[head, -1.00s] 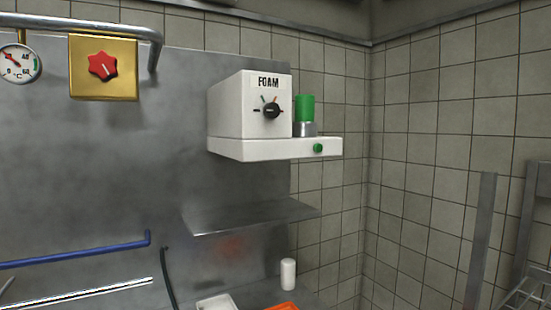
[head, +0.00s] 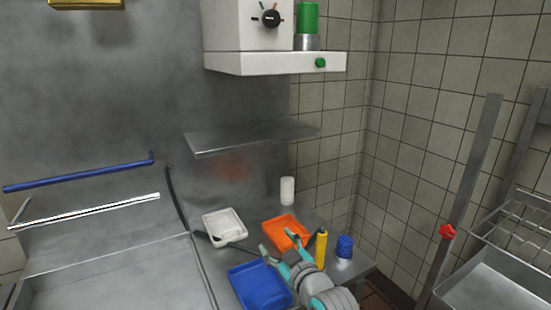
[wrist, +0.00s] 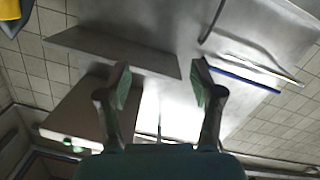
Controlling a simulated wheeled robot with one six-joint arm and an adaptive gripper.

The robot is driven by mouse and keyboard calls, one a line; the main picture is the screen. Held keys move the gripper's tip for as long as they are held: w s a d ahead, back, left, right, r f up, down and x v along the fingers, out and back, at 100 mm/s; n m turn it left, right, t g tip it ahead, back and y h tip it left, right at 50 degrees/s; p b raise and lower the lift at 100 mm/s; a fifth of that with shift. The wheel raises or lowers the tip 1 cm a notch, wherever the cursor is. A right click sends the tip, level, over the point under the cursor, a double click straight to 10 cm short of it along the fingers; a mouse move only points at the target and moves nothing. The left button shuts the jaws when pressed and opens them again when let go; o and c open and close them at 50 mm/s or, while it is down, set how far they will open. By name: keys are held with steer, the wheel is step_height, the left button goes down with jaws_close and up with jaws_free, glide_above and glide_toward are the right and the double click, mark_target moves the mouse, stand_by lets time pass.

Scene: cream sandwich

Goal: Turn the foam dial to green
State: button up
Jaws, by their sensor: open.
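The foam dial (head: 270,18) is a black knob on the front of the white foam machine (head: 232,24) at the top of the head view. The dial cannot be made out there.
A steel shelf (head: 250,138) lies between the machine and the counter. A green button (head: 320,62) is on the machine's ledge. A white tray (head: 222,217), an orange tray (head: 290,219), a blue tray (head: 240,287) and a white cylinder (head: 287,188) stand below.

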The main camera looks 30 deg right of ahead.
mark_target(273, 18)
steer(key=w+d+r+n, duration=0.2)
steer(key=w+r, duration=0.1)
steer(key=r, duration=1)
steer(key=w+d+r+n, duration=0.2)
steer(key=w+r, duration=0.2)
steer(key=r, duration=0.9)
steer(key=s+r+n+t, duration=0.15)
steer(key=s+r, duration=0.25)
steer(key=r, duration=0.9)
steer(key=s+r+n, duration=0.2)
steer(key=s+r, duration=0.1)
steer(key=r, duration=0.9)
steer(key=shift+y, duration=0.4)
steer(key=w, duration=1)
steer(key=shift+w+d, duration=0.25)
steer(key=shift+w, duration=0.1)
steer(key=c, duration=1.1)
